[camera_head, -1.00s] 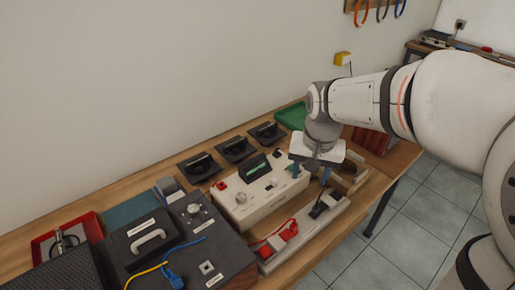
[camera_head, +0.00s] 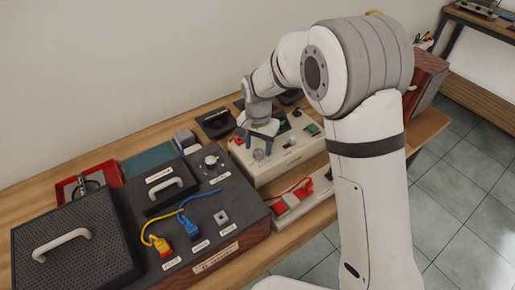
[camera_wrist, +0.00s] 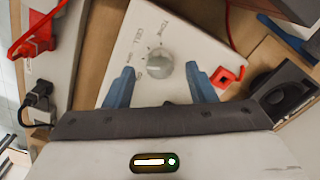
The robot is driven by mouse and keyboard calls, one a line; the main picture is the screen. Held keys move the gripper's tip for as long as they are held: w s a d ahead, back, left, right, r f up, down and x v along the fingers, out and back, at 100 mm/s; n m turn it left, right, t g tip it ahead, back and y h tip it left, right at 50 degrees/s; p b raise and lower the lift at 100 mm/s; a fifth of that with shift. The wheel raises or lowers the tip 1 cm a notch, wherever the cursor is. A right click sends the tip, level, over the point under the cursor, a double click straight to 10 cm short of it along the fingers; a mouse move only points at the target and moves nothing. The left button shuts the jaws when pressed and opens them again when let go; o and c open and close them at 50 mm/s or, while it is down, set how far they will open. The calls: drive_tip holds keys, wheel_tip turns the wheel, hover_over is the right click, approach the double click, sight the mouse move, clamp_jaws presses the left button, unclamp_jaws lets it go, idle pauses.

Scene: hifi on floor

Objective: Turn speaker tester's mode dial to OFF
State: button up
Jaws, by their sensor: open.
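The speaker tester appears to be the white box (camera_head: 292,157) on the bench, with knobs on its top. In the wrist view its white panel (camera_wrist: 120,72) carries a round grey dial (camera_wrist: 159,64) with small printed labels around it. My gripper (camera_wrist: 159,70) is open, with one blue finger on each side of the dial and visible gaps between. In the head view my gripper (camera_head: 263,132) is above the box, pointing down and partly covering its top.
A red square socket (camera_wrist: 228,76) is beside the right finger. Black holders stand behind.

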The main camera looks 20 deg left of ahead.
drive_tip(key=shift+f, duration=1.05)
drive_tip(key=shift+c, duration=0.2)
drive_tip(key=c, duration=0.9)
drive_tip(key=shift+c, duration=0.2)
drive_tip(key=shift+n, duration=0.3)
drive_tip(key=n+b, duration=0.1)
drive_tip(key=n, duration=0.3)
drive_tip(key=n+b, duration=0.1)
drive_tip(key=n, duration=0.3)
drive_tip(key=shift+n, duration=0.3)
